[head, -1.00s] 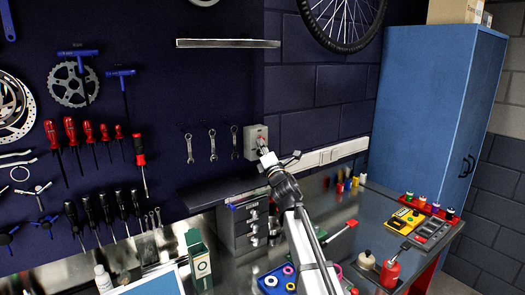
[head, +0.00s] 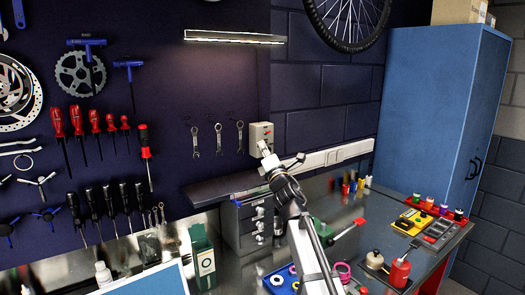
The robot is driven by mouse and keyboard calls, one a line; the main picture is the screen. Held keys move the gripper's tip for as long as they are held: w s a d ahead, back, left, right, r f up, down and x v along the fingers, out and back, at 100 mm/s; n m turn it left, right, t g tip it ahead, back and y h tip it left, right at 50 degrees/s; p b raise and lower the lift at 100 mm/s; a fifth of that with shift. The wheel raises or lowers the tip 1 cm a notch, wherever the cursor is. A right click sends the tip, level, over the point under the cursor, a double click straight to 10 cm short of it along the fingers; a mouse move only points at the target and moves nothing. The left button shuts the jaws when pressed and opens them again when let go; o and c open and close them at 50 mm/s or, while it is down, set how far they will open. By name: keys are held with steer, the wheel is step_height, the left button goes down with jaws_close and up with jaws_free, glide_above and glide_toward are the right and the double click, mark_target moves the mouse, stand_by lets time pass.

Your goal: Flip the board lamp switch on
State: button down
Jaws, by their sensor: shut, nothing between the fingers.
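The board lamp (head: 234,37) is a slim bar high on the dark tool board, and it is lit, with a glow on the board below it.
Several wrenches (head: 218,140) hang left of the switch box. A small drawer unit (head: 247,222) stands below it on the bench. A white socket rail (head: 335,154) runs along the wall to the right. A blue cabinet (head: 432,105) stands at the right.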

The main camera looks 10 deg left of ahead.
steer(key=s+d+r, duration=0.2)
steer(key=s+d, duration=0.2)
steer(key=s, duration=0.2)
steer(key=shift+s+r+p, duration=0.2)
steer(key=shift+r+p, duration=0.05)
steer(key=shift+p, duration=0.1)
steer(key=shift+d, duration=0.1)
